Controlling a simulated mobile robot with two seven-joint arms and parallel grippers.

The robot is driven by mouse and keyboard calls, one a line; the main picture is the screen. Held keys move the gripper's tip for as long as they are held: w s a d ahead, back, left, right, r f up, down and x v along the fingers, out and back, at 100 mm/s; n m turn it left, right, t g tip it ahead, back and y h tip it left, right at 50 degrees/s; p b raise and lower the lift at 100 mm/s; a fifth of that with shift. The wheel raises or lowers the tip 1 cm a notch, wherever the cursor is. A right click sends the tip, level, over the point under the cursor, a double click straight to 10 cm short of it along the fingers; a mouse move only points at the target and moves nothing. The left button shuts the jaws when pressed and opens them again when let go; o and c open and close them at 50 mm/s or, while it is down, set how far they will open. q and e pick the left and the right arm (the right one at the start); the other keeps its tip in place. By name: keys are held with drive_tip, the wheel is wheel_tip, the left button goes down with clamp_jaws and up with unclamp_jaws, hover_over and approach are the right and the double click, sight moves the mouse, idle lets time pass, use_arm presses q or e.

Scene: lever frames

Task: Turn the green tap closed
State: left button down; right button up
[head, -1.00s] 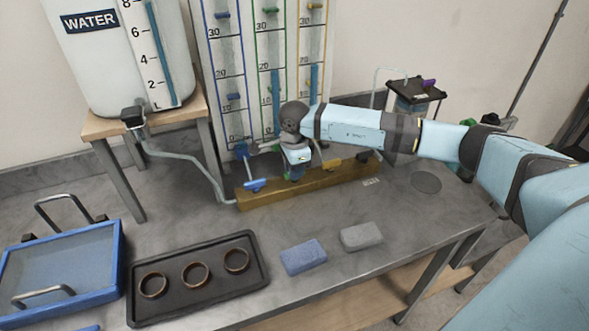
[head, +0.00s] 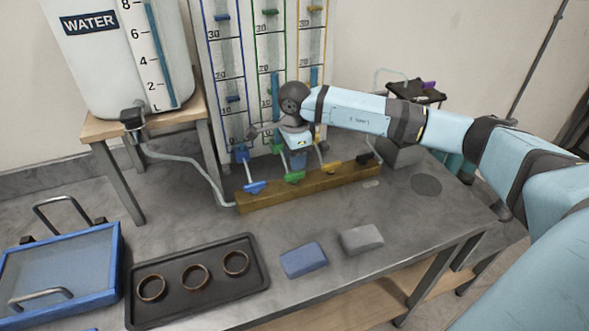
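The green tap (head: 293,177) sits on the brass-coloured manifold bar (head: 310,187), between the blue tap (head: 255,187) and the yellow tap (head: 331,167). Its green handle shows at the front of the bar. My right gripper (head: 298,160) is just above and behind the green handle, pointing down, and looks apart from it. Its fingertips are small and partly hidden, so I cannot tell whether they are open or shut. My arm hides part of the green column (head: 270,45) above. My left gripper is not in view.
A black tap (head: 365,158) is at the bar's right end. A water tank (head: 125,75) on a wooden stand feeds a hose at left. A tray (head: 205,312) with three rings, a blue sponge (head: 303,260) and a grey sponge (head: 361,239) lie in front.

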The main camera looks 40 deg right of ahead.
sight(294, 173)
wheel_tip(294, 173, up, 9)
drive_tip(key=shift+f, duration=0.2)
drive_tip(key=shift+f, duration=0.1)
idle(0.5)
